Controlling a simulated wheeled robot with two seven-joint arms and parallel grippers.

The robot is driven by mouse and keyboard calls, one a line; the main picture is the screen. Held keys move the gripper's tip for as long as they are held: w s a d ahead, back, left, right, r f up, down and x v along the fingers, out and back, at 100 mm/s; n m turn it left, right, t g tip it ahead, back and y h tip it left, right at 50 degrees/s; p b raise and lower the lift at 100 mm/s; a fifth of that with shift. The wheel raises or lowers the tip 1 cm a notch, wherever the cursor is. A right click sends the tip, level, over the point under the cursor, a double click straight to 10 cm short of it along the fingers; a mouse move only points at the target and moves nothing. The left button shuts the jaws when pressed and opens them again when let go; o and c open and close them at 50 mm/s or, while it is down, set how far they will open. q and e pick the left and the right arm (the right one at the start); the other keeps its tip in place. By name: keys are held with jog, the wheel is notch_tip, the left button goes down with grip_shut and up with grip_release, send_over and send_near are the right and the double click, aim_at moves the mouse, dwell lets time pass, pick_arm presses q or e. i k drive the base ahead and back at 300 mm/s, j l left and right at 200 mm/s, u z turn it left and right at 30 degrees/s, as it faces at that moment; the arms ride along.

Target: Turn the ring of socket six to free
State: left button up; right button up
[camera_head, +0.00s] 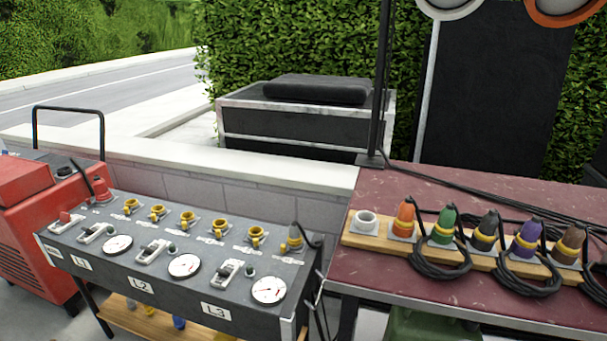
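The distribution panel (208,258) stands at the lower left with a sloped dark top. A row of sockets runs along its back edge. Several are empty with yellow rings, such as the leftmost yellow one (132,205) and one near the right (256,236). At the right end, sixth in the yellow-ringed row, a grey plug (295,236) sits upright in a socket with a yellow ring low on it, and a black cable leaves it to the right. Socket numbers and ring markings are too small to read. Neither gripper is in view.
A red plug (102,190) sits at the panel's left end. Dials such as this gauge (184,266) and breaker switches line the front. A red table (470,290) at right holds a wooden board with a white socket (366,221) and several coloured plugs with coiled cables. A red machine (30,215) stands left.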

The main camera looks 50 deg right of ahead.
aim_at(285, 248)
jog(key=z, duration=1.55)
jog(key=i+l, duration=0.15)
jog(key=l, duration=0.1)
